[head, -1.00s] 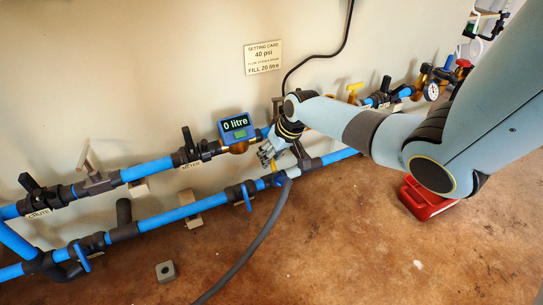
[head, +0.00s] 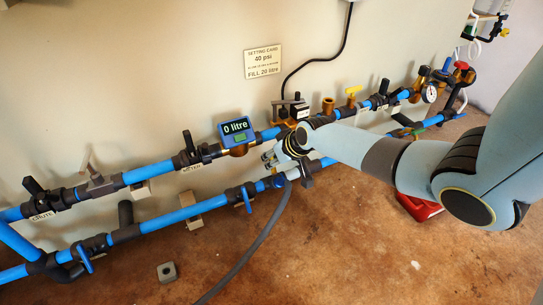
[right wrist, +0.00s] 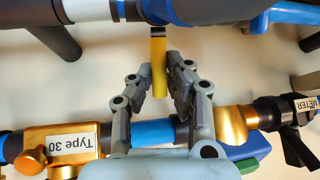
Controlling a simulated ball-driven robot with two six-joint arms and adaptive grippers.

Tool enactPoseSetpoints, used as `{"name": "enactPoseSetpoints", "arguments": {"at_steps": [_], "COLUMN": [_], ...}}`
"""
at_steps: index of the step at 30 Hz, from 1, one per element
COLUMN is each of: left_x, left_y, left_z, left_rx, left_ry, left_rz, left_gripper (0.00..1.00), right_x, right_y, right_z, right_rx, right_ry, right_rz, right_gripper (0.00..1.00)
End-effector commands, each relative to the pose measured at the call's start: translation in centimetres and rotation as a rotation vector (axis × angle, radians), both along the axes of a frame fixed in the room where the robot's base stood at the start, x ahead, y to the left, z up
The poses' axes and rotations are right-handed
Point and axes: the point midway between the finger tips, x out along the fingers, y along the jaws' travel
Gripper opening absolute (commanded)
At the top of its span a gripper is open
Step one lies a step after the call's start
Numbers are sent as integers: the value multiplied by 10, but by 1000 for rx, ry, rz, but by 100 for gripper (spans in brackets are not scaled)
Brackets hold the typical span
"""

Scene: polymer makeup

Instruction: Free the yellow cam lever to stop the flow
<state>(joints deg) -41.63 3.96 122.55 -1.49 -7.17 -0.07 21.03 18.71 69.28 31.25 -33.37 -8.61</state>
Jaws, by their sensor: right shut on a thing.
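The yellow cam lever (right wrist: 158,68) stands between the fingers of my right gripper (right wrist: 152,72) in the right wrist view. The gripper is shut on it, and its upper end meets a dark fitting on the pipe above. In the head view the right gripper (head: 269,157) is small, at the lower pipe by the grey hose (head: 258,235) and its blue coupling. My wrist hides much of the lever there. The blue meter (head: 236,131) reads 0 litre. My left gripper is not in view.
Blue pipes (head: 172,215) with black and blue valve handles run along the wall. A red object (head: 417,206) sits partly behind my arm. The front floor is mostly clear.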

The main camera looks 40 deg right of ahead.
Motion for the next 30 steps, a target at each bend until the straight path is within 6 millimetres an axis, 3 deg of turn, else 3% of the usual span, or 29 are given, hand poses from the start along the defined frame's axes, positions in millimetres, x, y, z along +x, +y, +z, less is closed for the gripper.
{"name": "enactPoseSetpoints", "arguments": {"at_steps": [6, 16, 17, 21, 30], "left_x": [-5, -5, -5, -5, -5], "left_y": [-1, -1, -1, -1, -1], "left_z": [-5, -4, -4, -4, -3], "left_rx": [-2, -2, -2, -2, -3], "left_ry": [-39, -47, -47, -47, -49], "left_rz": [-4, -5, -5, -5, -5], "left_gripper": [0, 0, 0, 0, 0], "right_x": [-7, -7, -7, -6, -7], "right_y": [0, 0, 0, 0, 1], "right_z": [-1, 1, 1, 1, 2], "right_rx": [-36, -39, -39, -37, -36], "right_ry": [-125, -137, -136, -136, -136], "right_rz": [2, 1, 1, 1, 0], "right_gripper": [0, 0, 17, 36, 38]}}
